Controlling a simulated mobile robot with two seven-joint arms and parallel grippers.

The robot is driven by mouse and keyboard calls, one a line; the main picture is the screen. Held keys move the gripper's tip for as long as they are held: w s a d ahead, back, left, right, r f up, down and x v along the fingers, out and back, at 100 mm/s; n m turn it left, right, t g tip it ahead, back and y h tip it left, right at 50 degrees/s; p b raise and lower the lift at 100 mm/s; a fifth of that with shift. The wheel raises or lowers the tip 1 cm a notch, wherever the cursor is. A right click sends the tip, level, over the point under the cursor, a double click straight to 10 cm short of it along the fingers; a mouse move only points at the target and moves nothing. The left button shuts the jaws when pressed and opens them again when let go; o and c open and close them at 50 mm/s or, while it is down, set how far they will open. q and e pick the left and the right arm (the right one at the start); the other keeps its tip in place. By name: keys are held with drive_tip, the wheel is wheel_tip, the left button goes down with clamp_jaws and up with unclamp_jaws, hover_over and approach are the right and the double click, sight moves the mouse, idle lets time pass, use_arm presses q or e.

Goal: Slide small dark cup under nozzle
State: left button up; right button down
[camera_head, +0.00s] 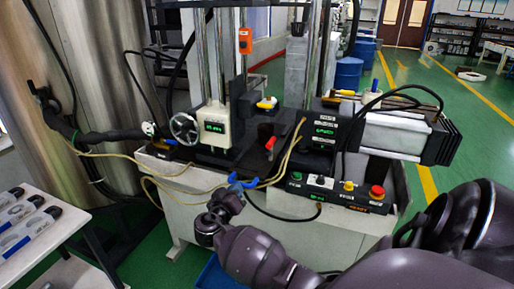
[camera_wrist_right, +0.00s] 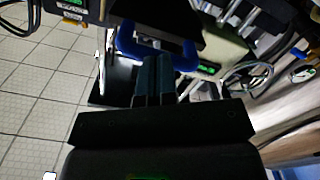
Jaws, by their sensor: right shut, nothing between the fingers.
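My right gripper (camera_head: 233,192) is in front of the machine, at the near edge of its bench. In the right wrist view its two dark fingers (camera_wrist_right: 153,78) are together with nothing between them. A blue curved piece (camera_head: 243,181) shows at the fingertips; in the right wrist view it arches just beyond them (camera_wrist_right: 126,42). I cannot tell if they touch. I cannot clearly pick out the small dark cup or the nozzle among the machine's dark parts. The dark middle of the machine (camera_head: 257,158) is above and behind the gripper.
The machine's bench (camera_head: 190,181) carries a handwheel (camera_head: 184,128), a control box with buttons (camera_head: 325,190) and loose yellowish cables (camera_head: 200,190). A white table (camera_head: 52,246) with several bottle-like items stands at the left. Green floor is open at the right.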

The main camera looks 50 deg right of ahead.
drive_tip(key=shift+b+x, duration=0.3)
drive_tip(key=shift+x, duration=0.6)
idle(0.9)
drive_tip(key=shift+a, duration=0.1)
drive_tip(key=v, duration=0.7)
idle(0.7)
